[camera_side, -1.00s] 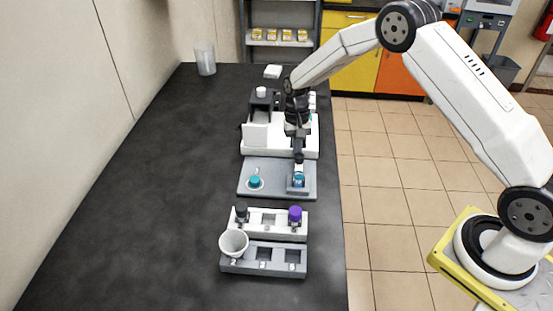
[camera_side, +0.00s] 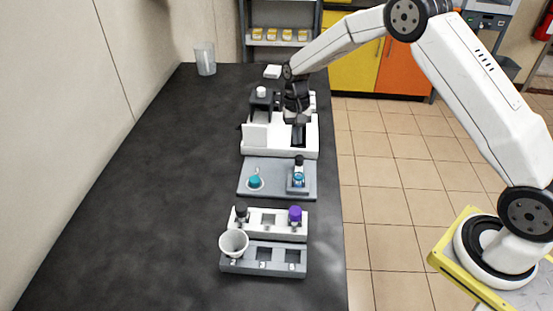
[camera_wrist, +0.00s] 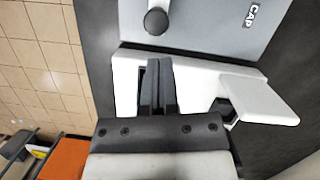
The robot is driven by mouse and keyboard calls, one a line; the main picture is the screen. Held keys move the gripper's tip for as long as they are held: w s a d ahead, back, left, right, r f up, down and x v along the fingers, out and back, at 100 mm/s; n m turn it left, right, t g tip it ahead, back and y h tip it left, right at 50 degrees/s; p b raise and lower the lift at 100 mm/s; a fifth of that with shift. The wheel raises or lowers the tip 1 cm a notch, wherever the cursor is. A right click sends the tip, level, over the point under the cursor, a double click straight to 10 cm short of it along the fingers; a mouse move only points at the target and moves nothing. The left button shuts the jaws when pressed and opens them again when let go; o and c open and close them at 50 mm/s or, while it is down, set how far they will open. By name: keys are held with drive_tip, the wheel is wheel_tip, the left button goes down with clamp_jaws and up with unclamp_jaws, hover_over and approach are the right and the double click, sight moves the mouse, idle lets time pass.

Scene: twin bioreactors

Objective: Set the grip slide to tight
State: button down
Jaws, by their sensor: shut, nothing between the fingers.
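My gripper (camera_side: 298,142) is shut and empty at the white machine (camera_side: 255,148). In the wrist view, my gripper's fingertips (camera_wrist: 159,62) are together over the machine's white base (camera_wrist: 125,72), beside a dark slot that they partly cover. I cannot make out the grip slide or its setting; it may be hidden by the fingers. A black-capped vial with blue contents (camera_side: 298,180) stands upright on the grey plate (camera_side: 277,186) in front of the machine. Its round black top (camera_wrist: 156,21) shows in the wrist view, apart from the fingers.
A teal cap (camera_side: 255,182) sits on the plate's left. A white rack (camera_side: 251,228) holds a black-topped item and a purple-capped one (camera_side: 295,214). A white cup (camera_side: 233,242) stands on the grey rack (camera_side: 276,270). The bench (camera_side: 150,200) is clear on the left.

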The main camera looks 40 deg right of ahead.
drive_tip(key=shift+v, duration=3)
drive_tip(key=s+a+r+n+t+h, duration=0.1)
drive_tip(key=s+n+t, duration=0.4)
drive_tip(key=s, duration=1.8)
drive_tip(key=shift+s+a+r+n, duration=0.3)
drive_tip(key=shift+a+r+n, duration=0.2)
drive_tip(key=shift+a+r, duration=0.15)
